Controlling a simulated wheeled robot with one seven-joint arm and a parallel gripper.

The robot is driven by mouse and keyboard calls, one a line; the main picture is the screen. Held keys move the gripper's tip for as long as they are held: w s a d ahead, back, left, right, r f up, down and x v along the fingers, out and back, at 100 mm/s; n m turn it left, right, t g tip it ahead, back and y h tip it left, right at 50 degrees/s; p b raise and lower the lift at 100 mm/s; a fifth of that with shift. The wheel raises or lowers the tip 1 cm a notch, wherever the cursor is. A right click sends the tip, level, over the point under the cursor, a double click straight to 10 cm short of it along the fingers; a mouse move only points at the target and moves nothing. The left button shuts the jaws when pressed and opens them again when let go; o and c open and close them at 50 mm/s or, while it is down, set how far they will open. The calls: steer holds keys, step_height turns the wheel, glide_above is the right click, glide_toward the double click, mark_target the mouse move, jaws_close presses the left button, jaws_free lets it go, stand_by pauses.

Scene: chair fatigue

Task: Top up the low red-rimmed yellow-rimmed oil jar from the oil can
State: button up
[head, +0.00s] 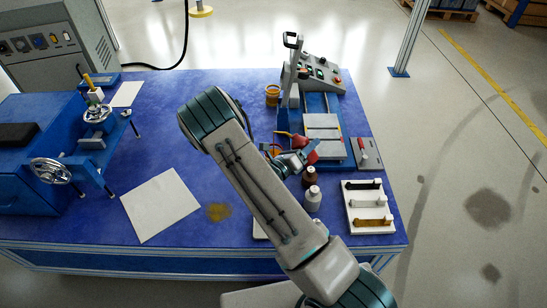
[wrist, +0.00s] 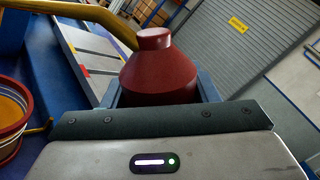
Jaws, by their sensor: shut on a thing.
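My gripper (head: 299,159) is shut on the red oil can (head: 311,149). In the wrist view the can (wrist: 160,75) has a cone-shaped top, a red cap and a yellow spout (wrist: 85,22) pointing left. The background slants in that view, so the can seems tilted. A jar with a red and yellow rim (wrist: 12,108) stands at the left of the wrist view, with orange inside. In the head view a jar (head: 273,150) shows beside my arm, below the spout and partly hidden. I cannot see any oil stream or the exact oil level.
A yellow jar (head: 272,95) stands farther back beside the blue press machine (head: 323,103). A brown bottle (head: 310,176) and a grey bottle (head: 313,200) stand close to my gripper. A white tray (head: 349,212) is at the right. Paper (head: 160,205) and a stain (head: 218,212) lie left.

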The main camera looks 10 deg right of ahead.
steer(key=f+m+b, duration=0.3)
steer(key=shift+w+a+f+b, duration=0.2)
steer(key=shift+w+b, duration=0.1)
steer(key=shift+b, duration=0.05)
steer(key=m, duration=0.1)
steer(key=m+b, duration=0.1)
steer(key=shift+w+a+f+m+g, duration=0.15)
steer(key=shift+f+m+g, duration=0.15)
steer(key=shift+f, duration=0.1)
steer(key=f+b, duration=0.1)
steer(key=b, duration=0.2)
steer(key=f+m+b, duration=0.1)
steer(key=b, duration=0.2)
steer(key=w+f+m+b, duration=0.1)
steer(key=b, duration=0.2)
steer(key=shift+a+f+b, duration=0.1)
steer(key=shift+a+b, duration=0.2)
steer(key=shift+a, duration=0.1)
